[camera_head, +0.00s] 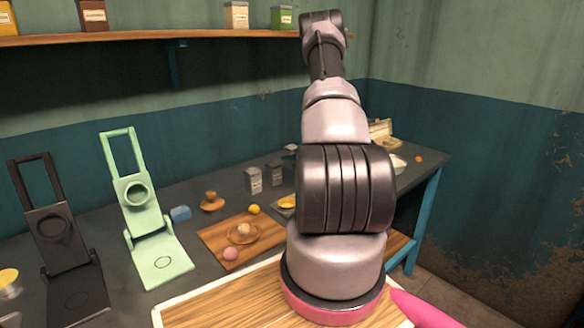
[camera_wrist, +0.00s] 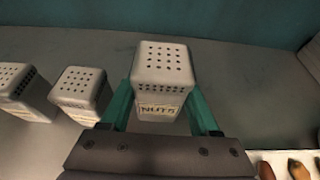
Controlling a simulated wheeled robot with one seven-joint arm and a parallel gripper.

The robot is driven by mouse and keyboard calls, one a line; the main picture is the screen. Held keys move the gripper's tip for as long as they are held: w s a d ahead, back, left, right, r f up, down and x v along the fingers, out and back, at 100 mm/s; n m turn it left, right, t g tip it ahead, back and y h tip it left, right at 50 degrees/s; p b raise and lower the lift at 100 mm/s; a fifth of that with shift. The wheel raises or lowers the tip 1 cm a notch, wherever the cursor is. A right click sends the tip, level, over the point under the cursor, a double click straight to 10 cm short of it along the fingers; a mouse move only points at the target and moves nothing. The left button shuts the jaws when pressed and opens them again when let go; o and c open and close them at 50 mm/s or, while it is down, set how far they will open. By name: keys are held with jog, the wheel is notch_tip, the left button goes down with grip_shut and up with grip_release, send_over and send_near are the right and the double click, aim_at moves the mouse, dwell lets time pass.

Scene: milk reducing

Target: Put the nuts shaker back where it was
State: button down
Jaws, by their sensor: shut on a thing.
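The nuts shaker (camera_wrist: 162,68) is a pale box with a perforated top and a label reading NUTS, in the middle of the wrist view. My gripper (camera_wrist: 162,108) has its green fingers on both sides of the shaker and is shut on it. The shaker looks upright over the grey table; I cannot tell whether its base touches the surface. In the head view my arm covers the gripper, and I cannot make out the held shaker there.
Two similar shakers (camera_wrist: 82,92) (camera_wrist: 22,90) stand to the left in the wrist view. A white tray (camera_wrist: 250,157) with small brownish items is at lower right. In the head view, shakers (camera_head: 254,181) stand near the wall, behind a wooden board (camera_head: 213,240). Grey table behind the held shaker is clear.

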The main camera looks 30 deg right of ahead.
aim_at(292, 165)
jog(key=shift+f, duration=2.05)
jog(key=shift+c, duration=0.6)
grip_release()
jog(key=shift+f, duration=0.15)
